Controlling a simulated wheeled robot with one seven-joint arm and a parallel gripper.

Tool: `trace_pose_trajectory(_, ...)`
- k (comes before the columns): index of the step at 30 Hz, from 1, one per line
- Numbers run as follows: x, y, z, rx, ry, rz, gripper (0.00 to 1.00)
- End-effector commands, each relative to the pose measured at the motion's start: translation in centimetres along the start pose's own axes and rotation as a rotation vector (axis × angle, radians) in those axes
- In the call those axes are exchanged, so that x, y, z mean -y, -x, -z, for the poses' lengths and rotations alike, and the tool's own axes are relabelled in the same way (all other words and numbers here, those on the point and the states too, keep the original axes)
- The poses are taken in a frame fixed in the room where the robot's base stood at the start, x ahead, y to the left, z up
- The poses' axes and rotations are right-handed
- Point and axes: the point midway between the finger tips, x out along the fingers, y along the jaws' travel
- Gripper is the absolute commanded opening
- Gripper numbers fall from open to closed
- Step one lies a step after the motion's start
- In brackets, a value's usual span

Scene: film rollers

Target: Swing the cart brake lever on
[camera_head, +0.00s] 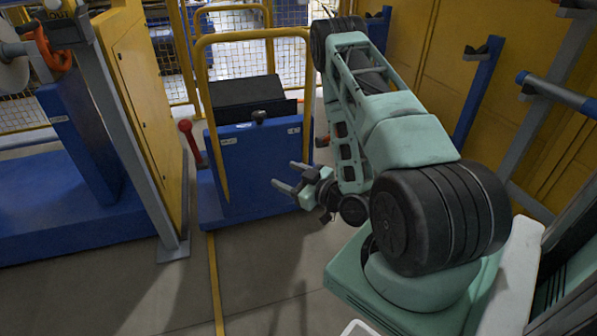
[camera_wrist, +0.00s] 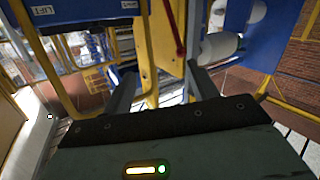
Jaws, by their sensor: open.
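The brake lever (camera_head: 190,138) is red with a round ball knob at its top. It stands at the left side of the blue cart (camera_head: 258,165), leaning slightly from upright. In the wrist view a thin red rod (camera_wrist: 178,32), which looks like the lever, shows at the top, beyond the fingers. My gripper (camera_head: 284,174) is open and empty in front of the cart's blue panel, to the right of the lever and apart from it. Its two fingers also show in the wrist view (camera_wrist: 160,72), spread with nothing between them.
The cart's yellow handle frame (camera_head: 202,80) rises around a dark box (camera_head: 246,92). A yellow cabinet (camera_head: 145,95) and a grey post (camera_head: 128,150) stand close left of the lever. A yellow wall with blue posts (camera_head: 478,90) is at right. Floor before the cart is clear.

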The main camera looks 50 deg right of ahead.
Motion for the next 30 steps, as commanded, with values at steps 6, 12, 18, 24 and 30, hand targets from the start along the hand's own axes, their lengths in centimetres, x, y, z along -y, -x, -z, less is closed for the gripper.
trace_pose_trajectory(6,-0.1,2.3,0.1,0.004,-0.002,0.0,0.59)
trace_pose_trajectory(12,0.0,2.9,0.0,-0.001,0.0,0.001,0.59)
trace_pose_trajectory(18,0.0,2.9,0.0,-0.001,0.0,0.002,0.59)
trace_pose_trajectory(24,0.0,2.9,0.0,-0.001,0.0,0.001,0.59)
trace_pose_trajectory(30,0.1,2.7,0.1,0.003,0.004,0.009,0.59)
